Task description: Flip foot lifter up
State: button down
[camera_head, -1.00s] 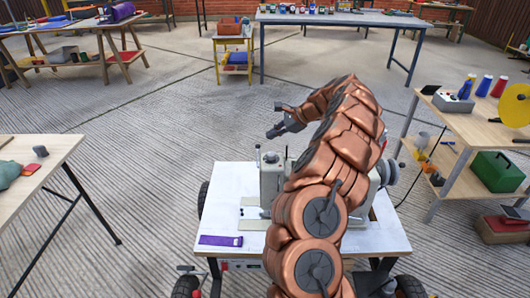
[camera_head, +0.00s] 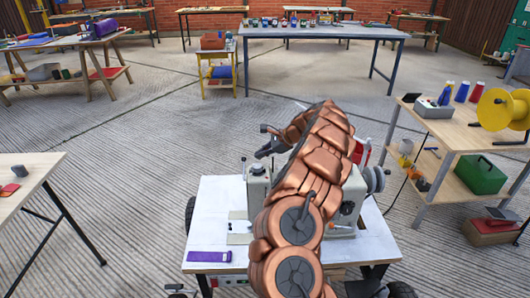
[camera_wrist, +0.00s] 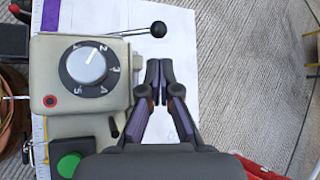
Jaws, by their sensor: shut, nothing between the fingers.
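The pale grey sewing machine (camera_head: 257,186) stands on a white-topped table; my arm hides much of its body. In the wrist view its head (camera_wrist: 104,118) fills the left side, with a numbered dial (camera_wrist: 86,65). A thin metal lever with a black ball knob (camera_wrist: 157,29) sticks out to the right from the head's top; I cannot tell for sure that this is the foot lifter. My gripper (camera_wrist: 159,68) is shut and empty, its fingertips just right of the head and below the knob in the picture. It also shows above the machine head in the head view (camera_head: 264,142).
The white tabletop (camera_head: 207,225) holds a folded purple cloth (camera_head: 209,257) at the front left. A green button (camera_wrist: 68,164) sits low on the machine. A wooden bench with a yellow spool (camera_head: 497,108) stands right; another wooden table (camera_head: 30,175) stands left.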

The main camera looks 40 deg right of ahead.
jog(key=x, duration=0.5)
jog(key=shift+w+a+f, duration=0.15)
jog(key=shift+w+f, duration=0.05)
jog(key=shift+f, duration=0.1)
